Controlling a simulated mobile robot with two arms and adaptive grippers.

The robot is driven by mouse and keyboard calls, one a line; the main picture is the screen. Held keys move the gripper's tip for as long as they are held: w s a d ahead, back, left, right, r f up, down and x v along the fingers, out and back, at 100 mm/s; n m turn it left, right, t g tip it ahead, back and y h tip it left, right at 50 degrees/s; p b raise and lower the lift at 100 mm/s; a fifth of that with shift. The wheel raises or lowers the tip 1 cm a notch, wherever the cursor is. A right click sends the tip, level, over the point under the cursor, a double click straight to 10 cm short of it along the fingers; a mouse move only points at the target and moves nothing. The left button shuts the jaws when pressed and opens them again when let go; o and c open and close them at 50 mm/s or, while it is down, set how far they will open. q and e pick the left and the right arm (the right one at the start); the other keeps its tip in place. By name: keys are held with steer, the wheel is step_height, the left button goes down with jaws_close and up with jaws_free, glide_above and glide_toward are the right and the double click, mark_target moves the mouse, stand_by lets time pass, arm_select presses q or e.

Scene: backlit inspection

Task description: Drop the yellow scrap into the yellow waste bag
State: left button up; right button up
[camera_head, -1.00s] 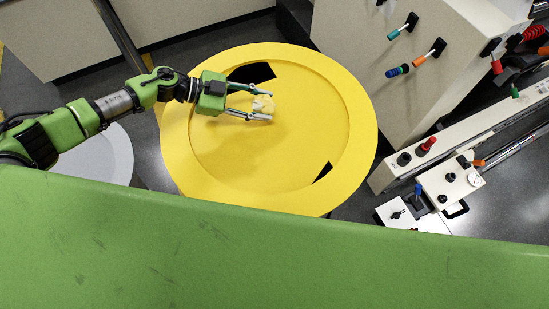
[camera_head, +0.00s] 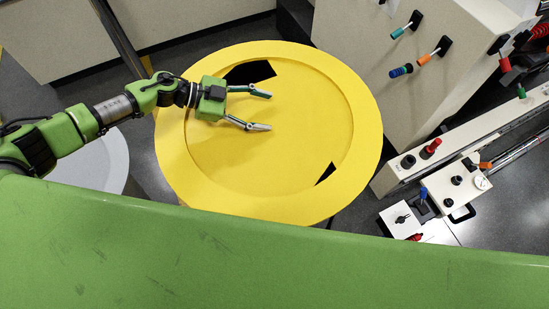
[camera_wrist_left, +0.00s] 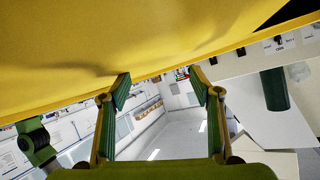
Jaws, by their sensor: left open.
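Yellow material (camera_wrist_left: 140,40) also fills the top of the left wrist view. My left gripper (camera_head: 263,111) is over the inner area of the bag, left of its middle. Its two fingers are spread with nothing between them; they also show open and empty in the left wrist view (camera_wrist_left: 160,88). The yellow scrap is not visible in either current view. My right gripper is not in view.
Black patches (camera_head: 249,73) show at two places inside the rim. A pale cabinet (camera_head: 375,90) with coloured-handled tools (camera_head: 426,59) stands right of the bag. A light equipment bench (camera_head: 450,185) is farther right. A grey round surface (camera_head: 108,165) lies under my left arm.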

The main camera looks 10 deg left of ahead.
arm_select(q)
steer(key=v, duration=1.2)
